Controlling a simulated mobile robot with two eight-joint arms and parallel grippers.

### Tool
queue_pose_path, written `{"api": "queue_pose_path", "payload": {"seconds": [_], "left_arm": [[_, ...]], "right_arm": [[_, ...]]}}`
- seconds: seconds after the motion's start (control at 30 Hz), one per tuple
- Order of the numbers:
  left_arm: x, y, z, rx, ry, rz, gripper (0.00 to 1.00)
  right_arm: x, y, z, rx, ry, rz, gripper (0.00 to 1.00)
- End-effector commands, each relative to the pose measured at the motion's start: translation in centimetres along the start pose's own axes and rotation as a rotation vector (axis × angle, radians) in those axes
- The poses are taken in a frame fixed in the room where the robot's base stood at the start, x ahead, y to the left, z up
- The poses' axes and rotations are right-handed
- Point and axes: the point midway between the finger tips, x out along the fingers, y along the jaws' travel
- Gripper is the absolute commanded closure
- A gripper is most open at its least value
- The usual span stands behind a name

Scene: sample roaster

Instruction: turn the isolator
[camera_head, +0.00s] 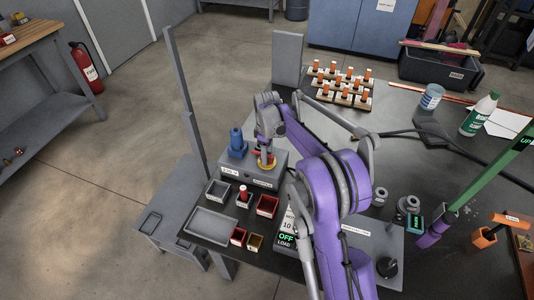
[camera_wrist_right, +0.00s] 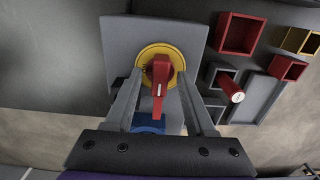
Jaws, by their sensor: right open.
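The isolator has a red handle (camera_wrist_right: 160,72) on a yellow round plate (camera_wrist_right: 148,54), fixed to a grey box (camera_wrist_right: 115,38). In the right wrist view the handle points down the picture, between the two fingers of my right gripper (camera_wrist_right: 158,92). The fingers are open, one on each side, with a gap to the handle. In the head view my right gripper (camera_head: 265,152) is over the grey box (camera_head: 259,178) from above. The yellow plate (camera_head: 268,166) shows beneath it, and the handle is mostly hidden. My left gripper is not in view.
A blue object (camera_head: 237,143) stands close beside the gripper. A rack of orange-topped pieces (camera_head: 340,86) stands behind. A grey post (camera_head: 186,105) rises at the left.

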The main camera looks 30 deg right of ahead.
Motion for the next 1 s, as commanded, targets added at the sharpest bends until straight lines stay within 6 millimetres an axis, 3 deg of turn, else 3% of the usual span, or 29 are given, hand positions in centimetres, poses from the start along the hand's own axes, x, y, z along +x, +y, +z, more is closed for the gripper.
{"api": "queue_pose_path", "payload": {"seconds": [0.17,0.5,0.7,1.0], "left_arm": [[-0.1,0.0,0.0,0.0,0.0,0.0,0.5],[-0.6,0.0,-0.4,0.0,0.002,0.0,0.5],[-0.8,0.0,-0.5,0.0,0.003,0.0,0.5],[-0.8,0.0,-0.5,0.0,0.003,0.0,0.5]], "right_arm": [[-0.8,0.0,0.0,0.0,0.0,0.0,0.45],[-7.2,0.0,0.0,0.0,0.0,0.0,0.45],[-10.0,0.0,0.0,0.0,0.0,0.0,0.45],[-10.8,0.0,0.0,0.0,0.0,0.0,0.45]]}}
